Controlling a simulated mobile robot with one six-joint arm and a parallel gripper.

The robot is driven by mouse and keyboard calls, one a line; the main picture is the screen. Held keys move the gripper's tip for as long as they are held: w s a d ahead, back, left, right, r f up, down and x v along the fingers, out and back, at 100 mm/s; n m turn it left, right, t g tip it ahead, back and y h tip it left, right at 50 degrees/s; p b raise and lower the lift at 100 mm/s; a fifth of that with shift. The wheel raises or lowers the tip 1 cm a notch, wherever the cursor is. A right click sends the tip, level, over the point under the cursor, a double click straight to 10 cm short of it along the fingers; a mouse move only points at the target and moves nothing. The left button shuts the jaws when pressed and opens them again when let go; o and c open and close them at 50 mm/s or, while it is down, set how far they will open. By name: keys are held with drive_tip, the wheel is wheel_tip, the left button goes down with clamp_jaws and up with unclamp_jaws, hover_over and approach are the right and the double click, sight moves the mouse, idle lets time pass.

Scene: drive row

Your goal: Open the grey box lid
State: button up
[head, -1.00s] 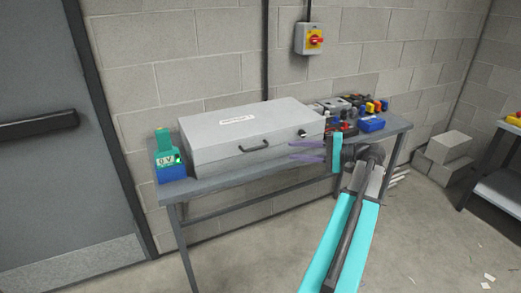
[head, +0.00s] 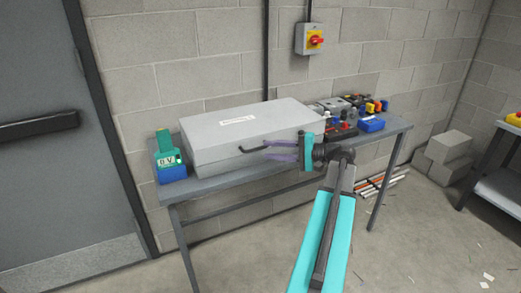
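The grey box (head: 215,158) stands on the left and middle of the narrow table, with its lid (head: 195,122) down. A white label (head: 238,120) is on the lid's top. A dark handle (head: 248,149) is on the front face, its right end covered by my fingers. My gripper (head: 266,150) has purple fingers that point left at the handle, in front of the box. The fingers lie at the right part of the handle. I cannot tell whether they touch it, or how wide the gap between them is.
A green and blue device (head: 168,158) stands at the table's left end. Blue, red and yellow parts (head: 345,125) crowd the right end. The table (head: 225,180) stands against a block wall, with a red-yellow switch (head: 310,39) above. Open floor lies in front.

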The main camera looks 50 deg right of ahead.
sight(259, 149)
drive_tip(key=shift+x, duration=2.3)
